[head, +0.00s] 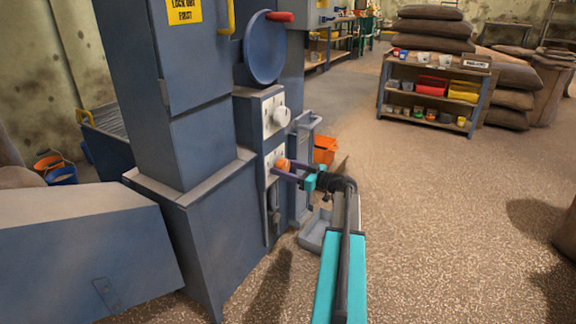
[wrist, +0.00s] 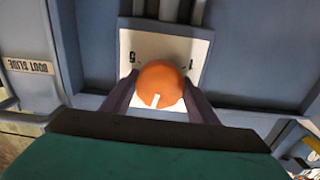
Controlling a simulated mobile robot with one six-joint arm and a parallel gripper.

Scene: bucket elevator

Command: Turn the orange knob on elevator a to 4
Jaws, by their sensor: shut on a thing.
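The orange knob (wrist: 162,84) sits on a pale dial plate (wrist: 188,48) on the blue-grey elevator. A white pointer mark shows on its lower edge in the wrist view. Two numerals on the plate appear upside down, one looking like a 5; the rest of the plate's scale is hidden behind the knob and fingers. In the head view the orange knob (head: 282,164) is on the lower plate of the machine's side. My gripper (head: 288,170) reaches it from the right. In the wrist view my gripper (wrist: 160,100) has one finger on each side of the knob, shut on it.
A white knob (head: 281,114) on another plate is just above. A grey lever handle (head: 304,122) stands close beside my gripper. A grey tray (head: 314,236) and orange bin (head: 325,149) are near the base. Open floor lies to the right.

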